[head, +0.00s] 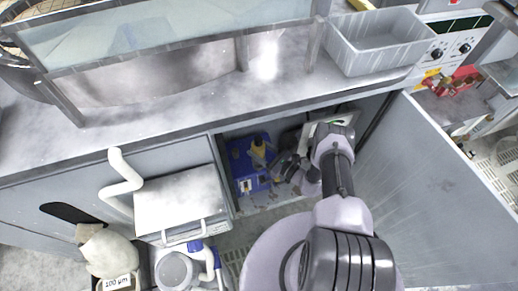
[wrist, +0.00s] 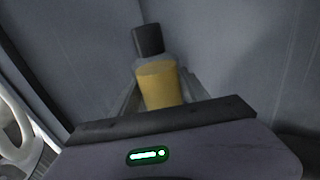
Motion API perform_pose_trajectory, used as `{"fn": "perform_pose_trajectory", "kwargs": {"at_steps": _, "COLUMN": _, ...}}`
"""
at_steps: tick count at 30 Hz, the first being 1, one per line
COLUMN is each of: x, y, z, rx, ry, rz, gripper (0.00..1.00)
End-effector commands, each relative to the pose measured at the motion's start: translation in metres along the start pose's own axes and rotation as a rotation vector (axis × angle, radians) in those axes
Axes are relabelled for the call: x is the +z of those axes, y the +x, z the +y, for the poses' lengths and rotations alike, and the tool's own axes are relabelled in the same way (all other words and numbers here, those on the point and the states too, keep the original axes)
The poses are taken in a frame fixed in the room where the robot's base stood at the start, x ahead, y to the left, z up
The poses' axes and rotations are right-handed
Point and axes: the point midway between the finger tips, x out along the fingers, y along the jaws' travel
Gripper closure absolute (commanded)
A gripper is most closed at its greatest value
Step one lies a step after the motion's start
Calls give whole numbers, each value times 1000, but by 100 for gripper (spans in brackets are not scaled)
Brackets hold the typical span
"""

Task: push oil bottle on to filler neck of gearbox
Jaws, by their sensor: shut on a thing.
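The oil bottle (wrist: 160,84), with amber oil, a clear upper part and a black end (wrist: 147,39), stands out beyond my gripper in the wrist view. My gripper (wrist: 157,98) is shut on it, with a grey finger showing on either side. In the head view my gripper (head: 283,165) reaches into the open cabinet. A blue unit, which looks like the gearbox (head: 240,165), is just left of it. An amber shape (head: 258,147) shows between them; I cannot tell for sure that it is the bottle. The filler neck is not clear in either view.
The open cabinet door (head: 430,190) stands to the right of my arm. The bench edge (head: 160,143) runs above the opening. A white box (head: 180,203) and a pale curved pipe (head: 121,175) are on the left. A grey tray (head: 377,42) is on the bench.

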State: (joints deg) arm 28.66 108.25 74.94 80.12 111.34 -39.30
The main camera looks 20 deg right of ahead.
Motion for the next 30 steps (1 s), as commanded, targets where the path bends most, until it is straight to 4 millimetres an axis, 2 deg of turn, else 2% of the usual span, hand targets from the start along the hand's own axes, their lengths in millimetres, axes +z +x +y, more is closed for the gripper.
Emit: {"fn": "perform_pose_trajectory", "kwargs": {"at_steps": 30, "x": -21, "y": 0, "z": 0, "rx": 0, "ry": -1, "rz": -1, "gripper": 100}}
